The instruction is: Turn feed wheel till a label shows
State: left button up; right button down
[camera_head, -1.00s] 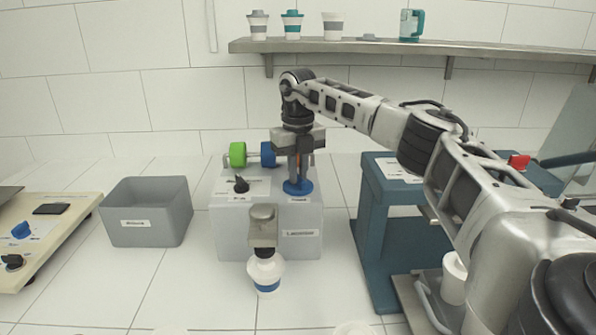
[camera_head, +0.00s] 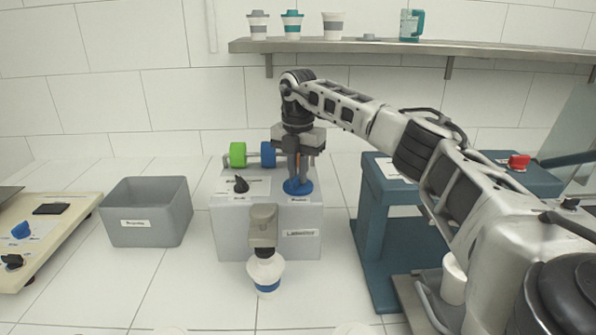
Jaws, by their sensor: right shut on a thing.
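The feed wheel is a blue disc (camera_head: 297,188) on top of the grey labeller box (camera_head: 297,245), at its right rear. My right gripper (camera_head: 298,178) points down over the wheel, shut on an orange handle (camera_head: 298,165) that stands up from it; the fingers hide most of the handle. A grey label head (camera_head: 264,226) sticks out of the box's front. Below it is a white cup (camera_head: 266,272) with a blue band. I cannot make out a label at the head's lower edge. My left gripper is out of view.
A black knob (camera_head: 241,184) and green and blue rolls (camera_head: 238,155) sit on the box. A grey bin (camera_head: 147,212) stands left, a blue machine (camera_head: 375,235) right. A shelf (camera_head: 400,46) with cups runs behind. My right arm crosses the right side.

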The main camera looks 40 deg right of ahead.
jog(key=shift+r+m, duration=0.1)
jog(key=shift+m, duration=0.7)
jog(key=c, duration=1.5)
grip_release()
jog(key=shift+o, duration=0.2)
notch_tip(320, 180, up, 16)
